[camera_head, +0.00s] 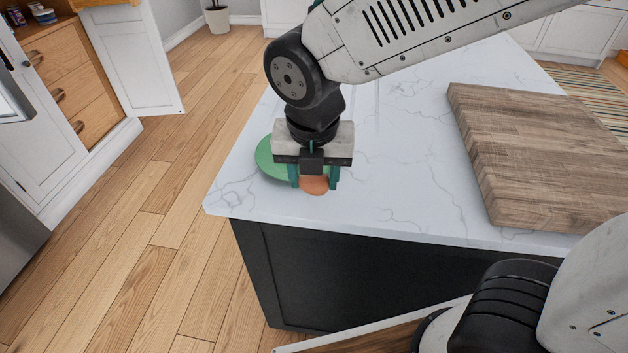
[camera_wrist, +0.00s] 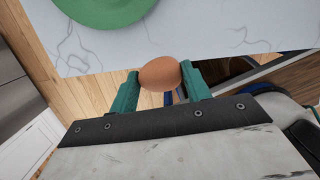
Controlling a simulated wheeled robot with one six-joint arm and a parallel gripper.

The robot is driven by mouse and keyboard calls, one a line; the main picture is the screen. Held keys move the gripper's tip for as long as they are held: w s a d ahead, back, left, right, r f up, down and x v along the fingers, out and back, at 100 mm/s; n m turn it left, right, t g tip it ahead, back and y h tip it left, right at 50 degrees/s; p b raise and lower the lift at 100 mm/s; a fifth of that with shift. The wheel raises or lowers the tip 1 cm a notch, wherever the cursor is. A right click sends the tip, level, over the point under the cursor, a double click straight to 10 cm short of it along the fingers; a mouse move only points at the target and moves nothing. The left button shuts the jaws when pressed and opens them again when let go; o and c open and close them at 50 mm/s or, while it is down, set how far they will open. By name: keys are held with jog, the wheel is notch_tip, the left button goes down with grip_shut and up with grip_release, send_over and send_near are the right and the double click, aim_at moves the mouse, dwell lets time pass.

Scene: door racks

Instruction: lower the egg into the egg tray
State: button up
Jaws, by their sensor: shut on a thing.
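A brown egg (camera_head: 315,185) is between the green fingers of my gripper (camera_head: 314,180), near the corner of the white marble counter. In the wrist view the egg (camera_wrist: 160,74) sits between both fingertips of my gripper (camera_wrist: 160,80), which is shut on it. The egg appears held above the counter; its exact height is hard to tell. No egg tray shows in either view.
A green round plate or dish (camera_head: 270,158) lies on the marble counter (camera_head: 400,170) behind my gripper, and it also shows in the wrist view (camera_wrist: 105,8). A thick wooden board (camera_head: 540,150) lies at the right. An open white cabinet door (camera_head: 135,55) stands over the wooden floor at the left.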

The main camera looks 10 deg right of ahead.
jog(key=w+d, duration=0.2)
jog(key=w, duration=1.9)
jog(key=w+d+r, duration=0.1)
jog(key=w+d, duration=0.2)
jog(key=w, duration=1.8)
jog(key=shift+d, duration=0.3)
jog(key=shift+f, duration=1.05)
jog(key=shift+f, duration=1.7)
jog(key=o, duration=0.7)
